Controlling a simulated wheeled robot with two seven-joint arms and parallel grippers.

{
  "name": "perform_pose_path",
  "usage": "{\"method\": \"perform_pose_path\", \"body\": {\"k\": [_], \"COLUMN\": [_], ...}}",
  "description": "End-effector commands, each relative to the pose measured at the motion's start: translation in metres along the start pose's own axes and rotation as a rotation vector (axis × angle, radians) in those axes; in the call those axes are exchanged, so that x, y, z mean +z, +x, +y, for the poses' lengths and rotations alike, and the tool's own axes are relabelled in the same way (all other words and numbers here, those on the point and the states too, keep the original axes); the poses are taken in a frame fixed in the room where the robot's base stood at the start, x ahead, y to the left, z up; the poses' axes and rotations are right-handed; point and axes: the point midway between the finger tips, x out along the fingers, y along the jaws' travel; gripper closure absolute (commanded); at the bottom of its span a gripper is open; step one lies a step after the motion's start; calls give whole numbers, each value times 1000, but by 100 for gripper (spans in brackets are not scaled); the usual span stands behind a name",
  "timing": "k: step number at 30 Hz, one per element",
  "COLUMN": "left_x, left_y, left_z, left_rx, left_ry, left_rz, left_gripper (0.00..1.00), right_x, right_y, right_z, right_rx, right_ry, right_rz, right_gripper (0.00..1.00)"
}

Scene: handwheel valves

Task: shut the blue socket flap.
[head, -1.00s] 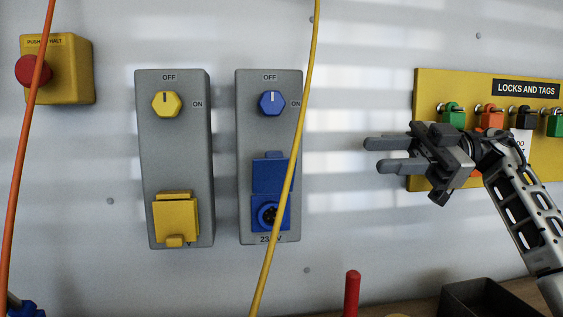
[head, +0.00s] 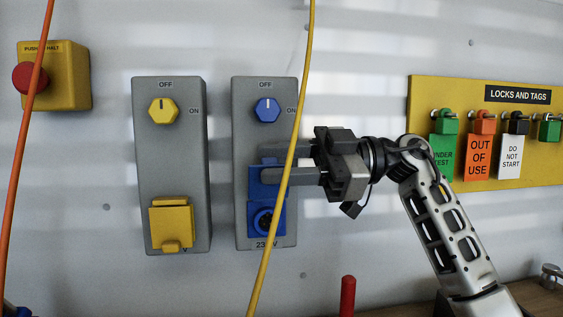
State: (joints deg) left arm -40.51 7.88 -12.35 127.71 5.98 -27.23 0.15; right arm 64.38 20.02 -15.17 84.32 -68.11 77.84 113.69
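The blue socket flap (head: 266,192) is up and open on the right grey switch box (head: 240,130). The round blue socket (head: 264,221) below it is uncovered. My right gripper (head: 264,164) is at the flap's upper part, its fingers pointing left, one above the other with a gap between them. The fingers hide part of the flap; I cannot tell whether they touch it. Nothing shows held between them. My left gripper is out of view.
A yellow cable (head: 274,220) hangs across the right box and crosses the fingers in view. The left box has a yellow knob and a lowered yellow flap (head: 171,225). A lock board (head: 427,90) is at the right. A red post (head: 347,295) stands below.

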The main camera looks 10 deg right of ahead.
Motion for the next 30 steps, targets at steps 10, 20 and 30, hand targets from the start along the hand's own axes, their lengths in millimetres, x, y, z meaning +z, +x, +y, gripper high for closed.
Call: {"method": "perform_pose_path", "body": {"k": [10, 20, 30], "left_x": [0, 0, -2], "left_y": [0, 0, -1], "left_z": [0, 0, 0], "left_rx": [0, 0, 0], "left_ry": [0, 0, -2], "left_rz": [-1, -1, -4], "left_gripper": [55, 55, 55], "right_x": [0, -1, -2], "right_y": [0, -1, -1], "right_z": [0, 0, -11], "right_rx": [0, 4, 6], "right_ry": [0, -26, -198], "right_rz": [0, 1, -1], "right_gripper": [100, 100, 100]}}
